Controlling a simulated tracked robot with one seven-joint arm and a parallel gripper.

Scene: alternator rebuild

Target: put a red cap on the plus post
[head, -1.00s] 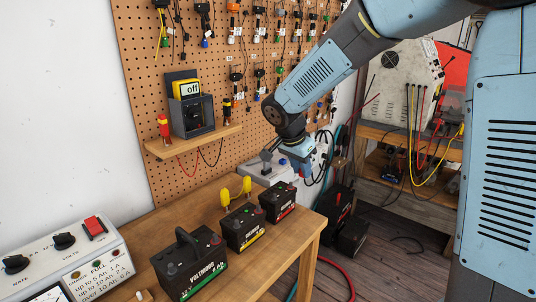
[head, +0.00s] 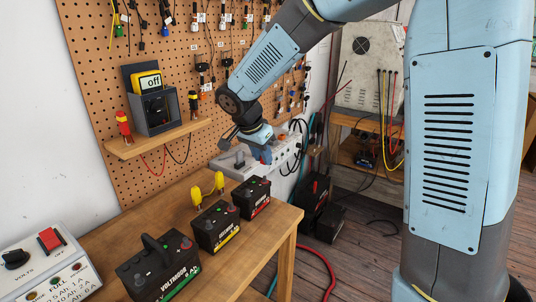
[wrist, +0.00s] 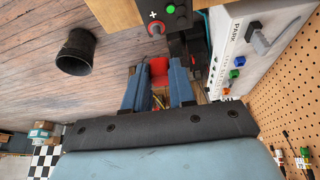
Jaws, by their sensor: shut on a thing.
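My gripper (wrist: 160,88) is shut on a red cap (wrist: 159,70), which shows between the blue fingers in the wrist view. In the head view my gripper (head: 262,153) hangs above and behind the far battery (head: 255,196), and the cap cannot be made out there. In the wrist view a black battery (wrist: 180,18) lies ahead of the fingers, at the top edge. Its plus post (wrist: 155,28) has a red ring and a plus mark beside it. The cap is apart from this post.
Two more black batteries, a middle one (head: 215,227) and a near one (head: 160,268), stand on the wooden bench (head: 248,262). Yellow clamps (head: 208,190) stand behind them. A grey panel unit (wrist: 240,50) is close on the gripper's right. A dark bin (wrist: 76,52) stands on the floor.

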